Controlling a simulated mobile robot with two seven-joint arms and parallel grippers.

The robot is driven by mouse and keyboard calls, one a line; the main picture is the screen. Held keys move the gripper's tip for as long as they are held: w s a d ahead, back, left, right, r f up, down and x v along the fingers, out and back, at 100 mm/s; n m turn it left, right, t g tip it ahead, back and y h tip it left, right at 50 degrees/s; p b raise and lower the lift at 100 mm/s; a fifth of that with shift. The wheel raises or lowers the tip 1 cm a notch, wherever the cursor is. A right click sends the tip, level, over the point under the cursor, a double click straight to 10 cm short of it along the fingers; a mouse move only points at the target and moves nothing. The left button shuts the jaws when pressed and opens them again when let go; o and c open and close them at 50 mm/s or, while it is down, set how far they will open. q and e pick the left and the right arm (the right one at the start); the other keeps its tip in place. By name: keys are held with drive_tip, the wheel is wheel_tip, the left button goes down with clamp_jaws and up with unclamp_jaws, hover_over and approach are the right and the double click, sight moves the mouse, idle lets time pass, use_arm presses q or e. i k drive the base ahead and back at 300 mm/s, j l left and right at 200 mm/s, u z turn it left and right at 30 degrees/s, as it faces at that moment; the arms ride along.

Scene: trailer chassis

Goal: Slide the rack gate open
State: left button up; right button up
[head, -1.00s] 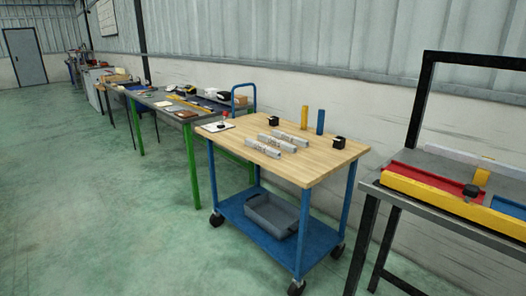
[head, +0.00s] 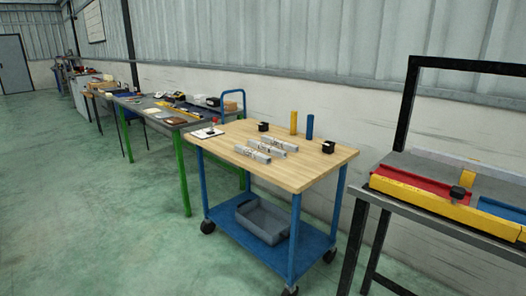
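The rack at the right edge is a grey bench with a black upright frame (head: 407,100) and shallow trays. A red tray (head: 418,179) and a blue tray (head: 500,209) lie side by side on it. A yellow bar (head: 425,197) with a black knob (head: 458,192) runs along their front edge and looks like the gate; the right picture edge cuts it off. A small yellow block (head: 467,178) stands just behind the knob. Neither of my grippers is in view, and nothing touches the bar.
A wooden-topped blue cart (head: 300,172) stands left of the rack, with grey metal bars (head: 265,149), yellow (head: 294,123) and blue (head: 310,126) cylinders and black blocks on top. A grey bin (head: 262,220) sits on its lower shelf. Green floor (head: 100,220) is open at left.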

sight(505, 229)
drive_tip(key=z, duration=1.25)
